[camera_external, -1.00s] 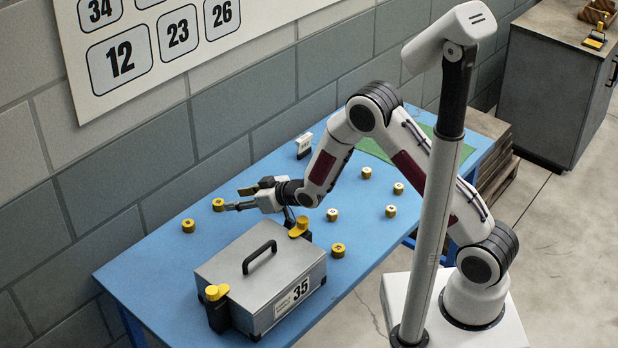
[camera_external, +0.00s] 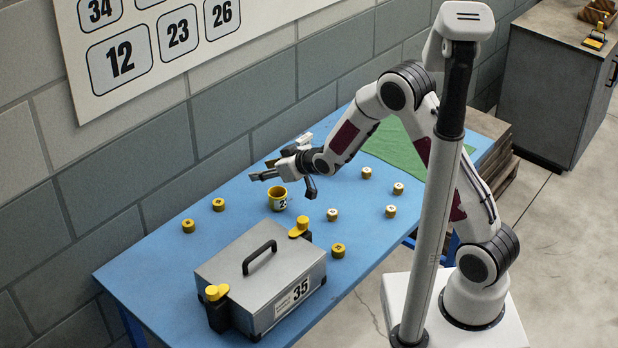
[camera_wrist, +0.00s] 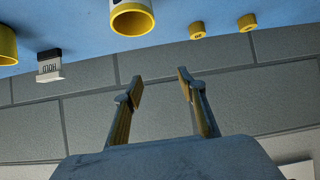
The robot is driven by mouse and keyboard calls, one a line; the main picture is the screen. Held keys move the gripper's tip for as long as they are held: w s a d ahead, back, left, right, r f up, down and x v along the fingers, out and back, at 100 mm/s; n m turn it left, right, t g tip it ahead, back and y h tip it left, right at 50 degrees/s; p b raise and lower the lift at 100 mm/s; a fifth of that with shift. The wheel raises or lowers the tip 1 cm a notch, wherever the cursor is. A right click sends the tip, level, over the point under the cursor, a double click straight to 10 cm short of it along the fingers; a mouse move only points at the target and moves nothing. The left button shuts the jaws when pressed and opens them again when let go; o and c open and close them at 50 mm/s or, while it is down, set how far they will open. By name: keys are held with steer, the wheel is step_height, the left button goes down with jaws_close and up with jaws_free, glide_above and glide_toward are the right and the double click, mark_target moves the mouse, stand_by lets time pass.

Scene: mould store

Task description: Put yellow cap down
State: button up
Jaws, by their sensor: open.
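A small yellow cap (camera_external: 218,204) stands on the blue table near the wall, apart from my gripper. Another yellow cap (camera_external: 188,226) stands to its lower left. Two small yellow caps (camera_wrist: 197,30) (camera_wrist: 246,22) also show in the wrist view. My gripper (camera_external: 262,170) is raised above the table, to the upper right of these caps. Its fingers (camera_wrist: 160,78) are spread and empty, with the wall behind them in the wrist view.
A yellow cup (camera_external: 278,205) with a numbered label stands just below my gripper in the picture. A grey case (camera_external: 230,262) with yellow-topped clamps fills the front. Several small caps stand right of it. A HOLD block (camera_wrist: 49,68) and green mat (camera_external: 400,150) are further back.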

steer(key=s+d+r+m+h, duration=0.1)
steer(key=d+r+m+h, duration=0.1)
steer(key=d+r, duration=0.5)
steer(key=d+r+m+h, duration=0.1)
steer(key=d+r, duration=0.2)
steer(key=d, duration=0.9)
steer(key=s+d+r+m+h, duration=0.1)
steer(key=d+r+m+h, duration=0.1)
steer(key=d+r, duration=0.5)
steer(key=s+d+m+g+h, duration=0.2)
steer(key=s+d+m+h, duration=0.1)
steer(key=s+d, duration=1.8)
steer(key=s+m, duration=0.1)
steer(key=s, duration=0.2)
steer(key=shift+s+r+m, duration=0.35)
steer(key=shift+s+m, duration=0.05)
steer(key=shift+o, duration=0.5)
